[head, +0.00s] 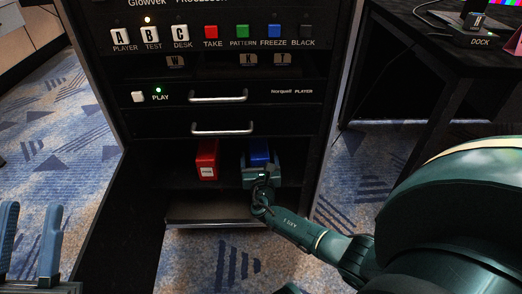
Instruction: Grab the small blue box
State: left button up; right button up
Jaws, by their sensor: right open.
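The small blue box (259,150) stands on the low shelf of the black rack, to the right of a red box (207,158). My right gripper (260,168) is directly in front of the blue box and hides its lower part. It is open, with its jaws at the box; whether they touch it cannot be seen. My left gripper (31,207) is at the lower left, open and empty, far from the box.
Two drawers with silver handles (222,130) sit just above the shelf opening. A row of labelled buttons (211,36) is higher up. A dark desk (430,60) stands at the right. Patterned carpet (225,258) lies in front.

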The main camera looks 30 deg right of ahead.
jog(key=shift+w+d, duration=0.1)
jog(key=shift+w, duration=0.05)
jog(key=shift+c, duration=0.2)
jog(key=c, duration=1.2)
